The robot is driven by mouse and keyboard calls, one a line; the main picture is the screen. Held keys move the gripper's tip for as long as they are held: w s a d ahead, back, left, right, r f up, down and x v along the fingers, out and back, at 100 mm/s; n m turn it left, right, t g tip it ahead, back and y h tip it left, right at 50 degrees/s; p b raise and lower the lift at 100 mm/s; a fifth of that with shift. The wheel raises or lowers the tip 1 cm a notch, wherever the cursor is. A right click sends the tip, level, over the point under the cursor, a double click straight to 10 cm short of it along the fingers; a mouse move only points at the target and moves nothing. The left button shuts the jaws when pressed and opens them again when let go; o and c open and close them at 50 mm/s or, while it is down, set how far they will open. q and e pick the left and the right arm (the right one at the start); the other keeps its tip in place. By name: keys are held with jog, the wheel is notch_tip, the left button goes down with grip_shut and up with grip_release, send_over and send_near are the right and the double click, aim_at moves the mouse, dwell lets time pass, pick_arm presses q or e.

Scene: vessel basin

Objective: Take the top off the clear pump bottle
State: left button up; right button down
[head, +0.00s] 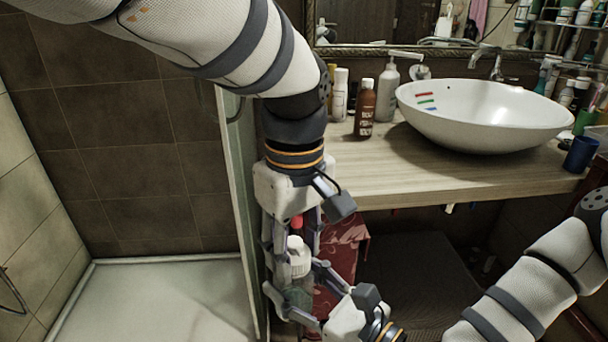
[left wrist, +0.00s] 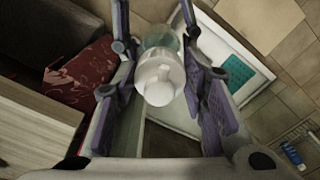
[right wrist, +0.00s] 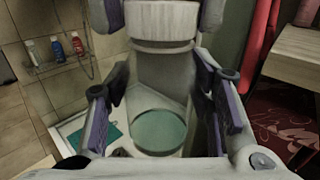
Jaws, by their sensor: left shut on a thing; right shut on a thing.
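The clear pump bottle (head: 297,294) is held upright in mid-air below counter height, its white ribbed top (head: 299,258) uppermost. My left gripper (head: 297,248) points down from above, its fingers on either side of the top. The top (left wrist: 158,82) shows between those fingers in the left wrist view. My right gripper (head: 293,282) reaches in from the lower right and is shut on the clear body. In the right wrist view the see-through body (right wrist: 158,90) stands between its fingers, with the white top (right wrist: 163,28) above. The top looks seated on the body. I cannot make out a spout.
A wooden counter (head: 460,175) holds a white basin (head: 485,118), a brown bottle (head: 365,108) and a grey pump bottle (head: 388,90). A glass panel edge (head: 240,200) stands close left of my left gripper.

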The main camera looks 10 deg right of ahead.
pick_arm(q)
jog(key=n, duration=0.7)
jog(key=shift+f, duration=0.1)
pick_arm(e)
jog(key=shift+d, duration=0.1)
pick_arm(q)
jog(key=shift+w, duration=0.1)
pick_arm(e)
jog(key=shift+w, duration=0.1)
jog(key=shift+d+f, duration=0.1)
pick_arm(q)
jog(key=shift+r, duration=0.95)
jog(key=shift+d+r, duration=0.1)
jog(key=shift+r, duration=0.25)
